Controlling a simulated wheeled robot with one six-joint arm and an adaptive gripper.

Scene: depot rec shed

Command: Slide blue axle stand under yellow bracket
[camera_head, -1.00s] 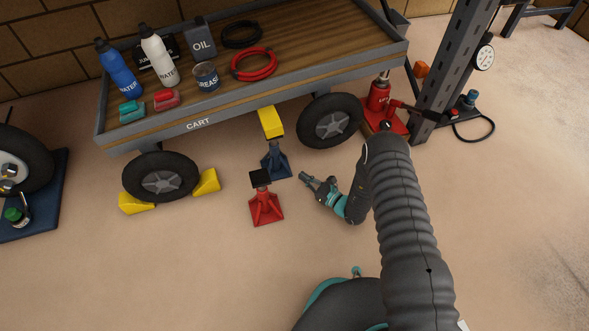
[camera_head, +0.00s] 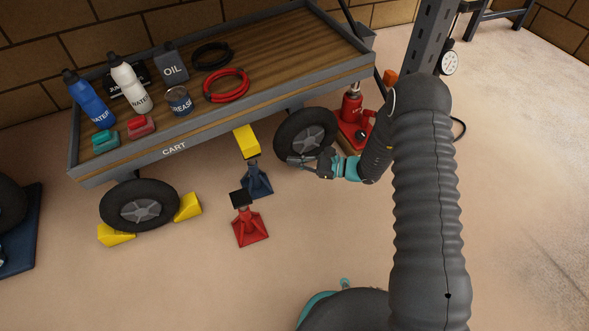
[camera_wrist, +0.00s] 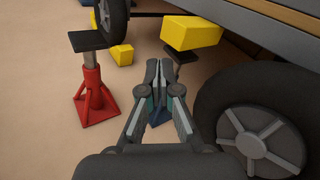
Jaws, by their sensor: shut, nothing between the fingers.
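The blue axle stand (camera_head: 257,182) stands on the floor below the cart's near side, its top close to the yellow bracket (camera_head: 246,141). In the wrist view the bracket (camera_wrist: 192,33) shows above a dark plate that looks like the stand's top. My gripper's fingers hide much of the blue stand (camera_wrist: 158,114) there. My gripper (camera_head: 291,162) is shut and empty, to the right of the stand and in front of the cart's right wheel. In the wrist view my gripper (camera_wrist: 160,68) points toward the stand and bracket. I cannot tell whether it touches the stand.
A red axle stand (camera_head: 249,226) stands just in front of the blue one; it also shows in the wrist view (camera_wrist: 94,98). The right wheel (camera_head: 305,134) is close to my gripper. Yellow chocks (camera_head: 187,207) hold the left wheel. A red jack (camera_head: 352,120) stands right. Front floor is clear.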

